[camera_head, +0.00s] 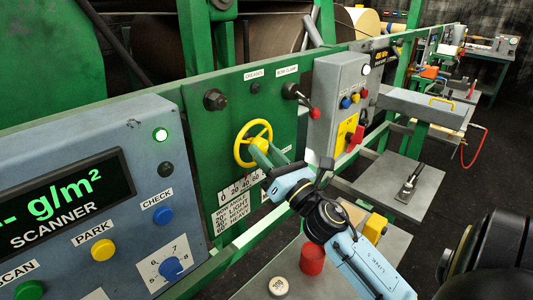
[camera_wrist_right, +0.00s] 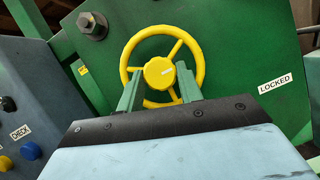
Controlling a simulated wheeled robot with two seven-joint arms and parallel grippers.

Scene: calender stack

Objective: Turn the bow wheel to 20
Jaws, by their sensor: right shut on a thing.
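The yellow three-spoke bow wheel (camera_head: 238,150) is mounted on the green panel (camera_head: 215,130); its hub (camera_wrist_right: 159,72) is central in the right wrist view. My right gripper (camera_head: 258,152) has its two green fingers at the wheel, one on each side below the hub, shut on it. They hide parts of the lower rim and spokes. A white scale (camera_head: 238,187) reading 0, 20, 40, 60 sits below the wheel, partly covered by my gripper; I cannot make out a pointer. A label (camera_head: 232,212) below lists 20° light and 40° heavy. My left gripper is not in view.
A red-knobbed lever (camera_head: 314,113) stands right of the wheel under a bow clamp label. A "LOCKED" label (camera_wrist_right: 275,83) is on the panel. The grey scanner console (camera_head: 90,200) is at left. A red cylinder (camera_head: 312,260) stands on the grey shelf below my right arm.

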